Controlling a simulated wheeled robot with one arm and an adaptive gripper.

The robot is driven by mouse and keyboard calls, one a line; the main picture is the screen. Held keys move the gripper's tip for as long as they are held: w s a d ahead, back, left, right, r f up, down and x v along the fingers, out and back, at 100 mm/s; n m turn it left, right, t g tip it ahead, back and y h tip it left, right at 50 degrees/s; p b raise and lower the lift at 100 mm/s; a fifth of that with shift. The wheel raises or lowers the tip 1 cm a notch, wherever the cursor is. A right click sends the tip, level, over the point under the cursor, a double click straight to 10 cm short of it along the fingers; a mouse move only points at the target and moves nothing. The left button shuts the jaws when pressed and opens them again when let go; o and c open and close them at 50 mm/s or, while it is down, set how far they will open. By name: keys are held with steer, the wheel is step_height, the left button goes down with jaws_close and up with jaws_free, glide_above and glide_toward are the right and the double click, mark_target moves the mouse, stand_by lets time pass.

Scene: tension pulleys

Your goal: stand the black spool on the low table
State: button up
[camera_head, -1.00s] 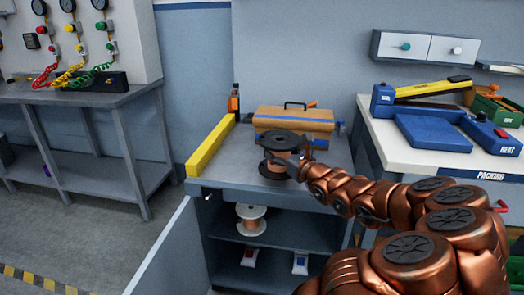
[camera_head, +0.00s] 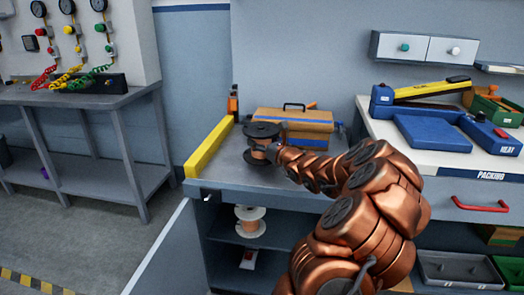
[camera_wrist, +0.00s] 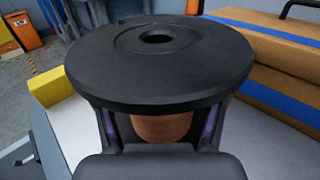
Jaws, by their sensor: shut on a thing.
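The black spool (camera_head: 262,130), with copper-coloured winding between its flanges, is upright over the grey top of the low table (camera_head: 225,176). I cannot tell whether its lower flange touches the surface. My gripper (camera_head: 268,150) is shut on the spool's winding from the right side. In the wrist view the upper black flange (camera_wrist: 160,45) fills the middle, and my fingers (camera_wrist: 160,125) flank the copper winding below it. The lower flange is hidden there.
A yellow bar (camera_head: 209,147) runs along the table's left edge. A white spool (camera_head: 250,222) is on the shelf below. A packing bench (camera_head: 440,165) stands at right.

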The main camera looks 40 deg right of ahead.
steer(key=shift+f+b, duration=0.45)
steer(key=shift+f, duration=1.3)
steer(key=o, duration=1.8)
steer(key=shift+f, duration=0.1)
steer(key=s, duration=0.4)
steer(key=s+a+p, duration=0.1)
steer(key=s, duration=0.3)
steer(key=s+a, duration=0.1)
steer(key=s, duration=0.3)
steer(key=shift+a, duration=0.1)
steer(key=shift+w, duration=0.1)
